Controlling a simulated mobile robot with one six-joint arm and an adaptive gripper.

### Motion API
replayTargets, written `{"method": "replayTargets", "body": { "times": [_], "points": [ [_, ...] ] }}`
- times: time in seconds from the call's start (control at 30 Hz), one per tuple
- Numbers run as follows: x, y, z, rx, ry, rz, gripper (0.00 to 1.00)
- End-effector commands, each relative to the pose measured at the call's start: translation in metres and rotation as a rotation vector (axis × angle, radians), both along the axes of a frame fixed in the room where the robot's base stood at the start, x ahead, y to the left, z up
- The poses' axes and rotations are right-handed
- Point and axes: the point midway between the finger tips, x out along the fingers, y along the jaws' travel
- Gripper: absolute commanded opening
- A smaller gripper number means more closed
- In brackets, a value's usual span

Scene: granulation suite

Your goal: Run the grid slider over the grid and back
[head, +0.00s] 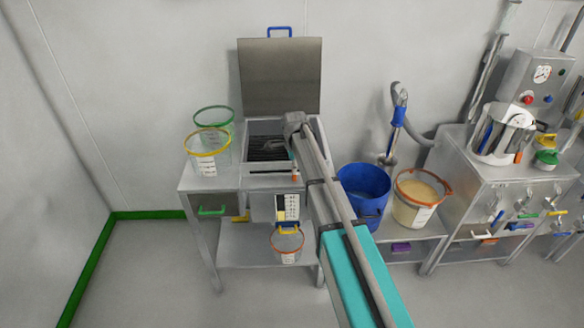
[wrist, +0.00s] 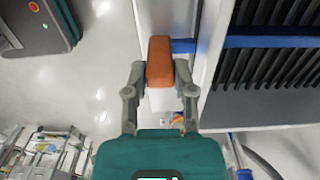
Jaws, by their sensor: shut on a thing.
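The grid slider's orange handle (wrist: 160,62) sits between the two fingers of my gripper (wrist: 160,76) in the wrist view, and the gripper is shut on it. A short blue piece (wrist: 183,46) sticks out from the handle toward the machine wall. A blue bar (wrist: 265,41) lies across the grid on the other side. The dark slatted grid (wrist: 280,70) is at the right of the wrist view. In the head view the grid (head: 266,154) lies in the open machine, partly behind my arm. A bit of orange (head: 294,178) shows beside my arm; my fingers are hidden there.
The machine's lid (head: 280,80) stands open behind the grid. Clear tubs with a yellow rim (head: 208,165) and a green rim (head: 213,112) stand left of it. A blue bucket (head: 364,190) and a filled orange-rimmed tub (head: 419,205) stand at the right.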

Motion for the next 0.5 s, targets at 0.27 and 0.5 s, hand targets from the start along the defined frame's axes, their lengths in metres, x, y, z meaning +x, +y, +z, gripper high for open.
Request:
{"method": "replayTargets", "body": {
  "times": [0.27,0.5],
  "points": [
    [0.001,-0.017,0.0,0.0,-0.002,-0.001,0.0],
    [0.001,-0.03,0.0,0.0,-0.002,-0.001,0.0]
  ]
}}
